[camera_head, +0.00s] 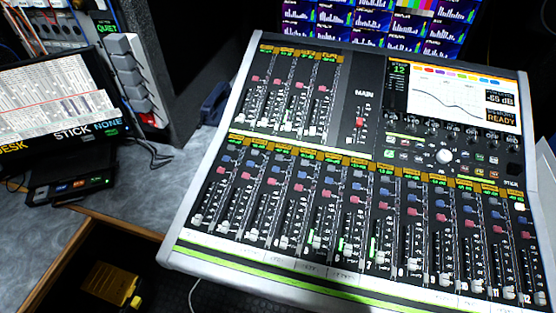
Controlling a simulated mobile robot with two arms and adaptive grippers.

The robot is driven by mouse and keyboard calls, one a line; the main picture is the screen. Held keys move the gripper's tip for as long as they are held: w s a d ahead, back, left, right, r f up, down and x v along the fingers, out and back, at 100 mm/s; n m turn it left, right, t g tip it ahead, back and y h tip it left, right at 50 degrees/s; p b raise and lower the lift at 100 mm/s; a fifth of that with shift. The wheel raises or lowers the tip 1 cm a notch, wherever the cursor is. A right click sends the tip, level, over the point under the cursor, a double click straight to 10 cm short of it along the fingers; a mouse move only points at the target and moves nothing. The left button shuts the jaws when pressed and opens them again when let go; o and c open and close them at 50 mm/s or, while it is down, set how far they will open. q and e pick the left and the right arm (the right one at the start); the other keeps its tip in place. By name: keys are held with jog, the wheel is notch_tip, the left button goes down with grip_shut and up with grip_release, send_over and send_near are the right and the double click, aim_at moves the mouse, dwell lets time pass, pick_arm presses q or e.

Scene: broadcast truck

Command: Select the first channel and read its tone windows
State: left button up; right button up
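A large audio mixing console (358,160) with a light grey frame fills the middle and right of the view. Its lower row holds several channel strips with faders, red and blue buttons, and amber labels. The first channel strip (213,188) is at the far left of that row. A console screen (445,93) at the upper right shows a curve, "-65 dB", "READY" and the number 12. A red main fader (360,122) sits under the word MAIN. Neither of my grippers is in view.
A monitor (50,98) at left shows a waveform and the words DESK, STICK NONE. A small dark box (70,186) lies on the grey desk. A rack panel (128,70) reads QUIET. An open space below the desk holds a yellow object (112,287). Screens with level bars (375,22) stand behind.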

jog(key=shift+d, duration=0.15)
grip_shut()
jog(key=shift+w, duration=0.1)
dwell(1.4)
